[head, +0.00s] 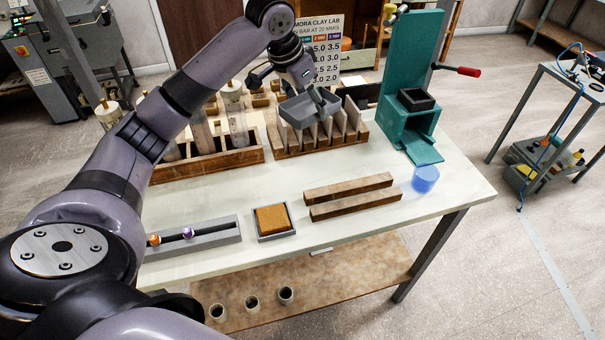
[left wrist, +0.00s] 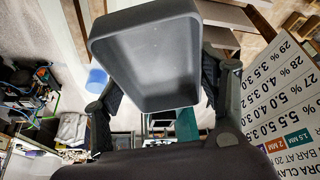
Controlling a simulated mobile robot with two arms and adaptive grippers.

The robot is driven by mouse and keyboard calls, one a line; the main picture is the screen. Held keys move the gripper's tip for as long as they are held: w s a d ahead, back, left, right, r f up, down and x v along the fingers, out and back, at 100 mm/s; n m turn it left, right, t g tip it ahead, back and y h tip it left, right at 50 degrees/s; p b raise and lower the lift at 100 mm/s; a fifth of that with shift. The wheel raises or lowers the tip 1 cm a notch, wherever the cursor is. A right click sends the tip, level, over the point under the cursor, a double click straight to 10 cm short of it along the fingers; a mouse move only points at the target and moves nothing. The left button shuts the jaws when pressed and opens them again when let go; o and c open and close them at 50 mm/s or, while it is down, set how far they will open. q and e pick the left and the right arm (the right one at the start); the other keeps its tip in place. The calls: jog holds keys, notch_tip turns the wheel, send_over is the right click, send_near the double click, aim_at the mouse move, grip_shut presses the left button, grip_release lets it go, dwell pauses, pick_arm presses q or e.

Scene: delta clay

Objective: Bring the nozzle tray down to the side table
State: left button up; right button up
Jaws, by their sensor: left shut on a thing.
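The nozzle tray, a grey shallow rectangular tray (head: 300,113), hangs from my left gripper (head: 318,98) above the back of the white bench. My left gripper is shut on it, and the tray looks tilted. In the left wrist view the tray (left wrist: 148,62) fills the upper middle between the two dark fingers (left wrist: 160,95); its inside looks empty. The side table, a small grey metal stand (head: 568,76), stands at the far right, apart from the bench, with dark items and cables on top. My right gripper is not in view.
A sign (head: 325,50) stands behind. Clear floor separates bench and side table.

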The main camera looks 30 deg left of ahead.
pick_arm(q)
jog(key=p, duration=0.2)
send_over(311, 170)
jog(key=s, duration=0.1)
jog(key=f, duration=1.4)
jog(key=shift+s+a+f, duration=0.15)
jog(key=shift+a+f, duration=0.1)
jog(key=shift+f, duration=0.1)
notch_tip(311, 170, down, 5)
jog(key=shift+f+p, duration=0.1)
jog(key=shift+p, duration=0.5)
jog(key=o, duration=0.9)
jog(key=shift+c, duration=0.2)
jog(key=b+v, duration=0.1)
jog(key=v, duration=1.1)
jog(key=shift+b, duration=0.4)
